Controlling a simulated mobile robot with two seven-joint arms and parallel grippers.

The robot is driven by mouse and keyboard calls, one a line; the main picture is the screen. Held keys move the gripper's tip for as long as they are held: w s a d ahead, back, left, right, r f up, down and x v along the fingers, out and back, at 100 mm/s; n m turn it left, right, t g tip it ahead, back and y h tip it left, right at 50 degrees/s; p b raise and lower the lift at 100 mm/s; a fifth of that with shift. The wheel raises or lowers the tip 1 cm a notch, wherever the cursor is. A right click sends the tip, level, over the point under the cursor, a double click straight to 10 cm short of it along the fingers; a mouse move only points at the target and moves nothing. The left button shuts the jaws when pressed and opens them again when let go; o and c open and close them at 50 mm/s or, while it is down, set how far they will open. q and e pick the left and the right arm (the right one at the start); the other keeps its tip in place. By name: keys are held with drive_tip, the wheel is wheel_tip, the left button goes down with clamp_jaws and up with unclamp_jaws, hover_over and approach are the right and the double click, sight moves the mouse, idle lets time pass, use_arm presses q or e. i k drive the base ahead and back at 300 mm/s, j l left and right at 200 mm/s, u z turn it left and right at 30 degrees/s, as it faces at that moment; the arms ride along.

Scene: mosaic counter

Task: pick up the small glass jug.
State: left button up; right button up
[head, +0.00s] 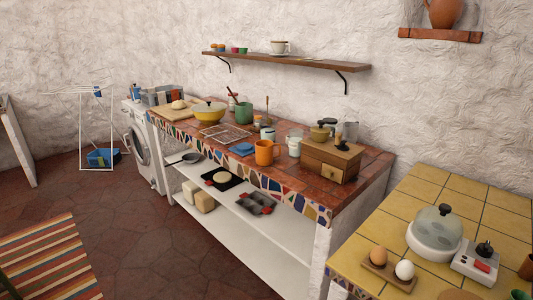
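A small greyish see-through vessel (351,131), which looks like the glass jug, stands at the back right of the mosaic counter (215,155). Its lower part is hidden behind the wooden coffee grinder (331,161). I cannot make out its handle or spout. A pale glass-like jar (294,146) stands left of the grinder, and a smaller pale one (267,133) is farther left. Neither of my grippers shows in the head view.
A yellow-tiled counter (420,190) stands at the right. The floor in front is open.

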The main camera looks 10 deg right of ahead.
sight(268, 125)
drive_tip(key=i+j+z, duration=0.1)
drive_tip(key=z, duration=0.25)
drive_tip(key=i+j+z, duration=0.15)
drive_tip(key=z, duration=0.2)
drive_tip(key=i+j+z, duration=0.25)
drive_tip(key=j, duration=0.3)
drive_tip(key=i+j+z, duration=0.15)
drive_tip(key=i+j, duration=0.15)
drive_tip(key=j, duration=0.25)
drive_tip(key=i+j, duration=0.2)
drive_tip(key=j, duration=0.15)
drive_tip(key=i+j, duration=0.15)
drive_tip(key=j, duration=0.25)
drive_tip(key=i+j+z, duration=0.1)
drive_tip(key=j, duration=0.25)
drive_tip(key=i+j, duration=0.2)
drive_tip(key=j, duration=0.2)
drive_tip(key=i+j, duration=0.2)
drive_tip(key=j, duration=0.2)
drive_tip(key=i+j, duration=0.15)
drive_tip(key=j, duration=0.2)
drive_tip(key=i+j+z, duration=0.1)
drive_tip(key=j, duration=0.3)
